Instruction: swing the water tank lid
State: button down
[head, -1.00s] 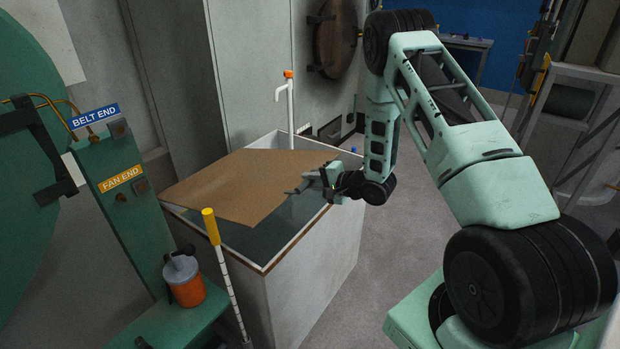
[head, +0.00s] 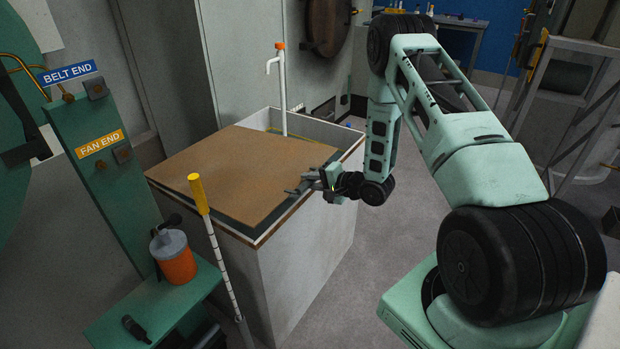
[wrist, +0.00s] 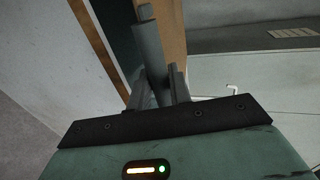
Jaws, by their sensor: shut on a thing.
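The water tank (head: 290,262) is a pale box with a brown-edged rim. Its lid (head: 220,175) is a flat brown board lying over most of the top. A dark strip of the inside shows along the right side, and a gap shows at the back. My gripper (head: 302,187) is at the tank's right edge, beside the lid. In the wrist view my gripper (wrist: 158,92) is shut on a grey upright handle (wrist: 147,45) at the lid's edge. The lid (wrist: 174,42) is just behind it. The handle's lower end is hidden between the fingers.
A white pipe with an orange top (head: 282,95) stands at the tank's back. A yellow-topped rod (head: 200,195) leans near its front left corner. An orange canister (head: 173,257) sits on a green ledge at left. Clear floor lies right of the tank.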

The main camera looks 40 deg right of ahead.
jog(key=shift+s+f, duration=0.2)
jog(key=shift+f, duration=0.65)
jog(key=shift+s+d+f+b, duration=0.1)
jog(key=shift+s+f+b, duration=0.1)
jog(key=shift+f+b, duration=1.3)
jog(key=c, duration=1.2)
grip_release()
jog(key=shift+f, duration=0.15)
jog(key=v, duration=1.7)
jog(key=shift+s, duration=0.2)
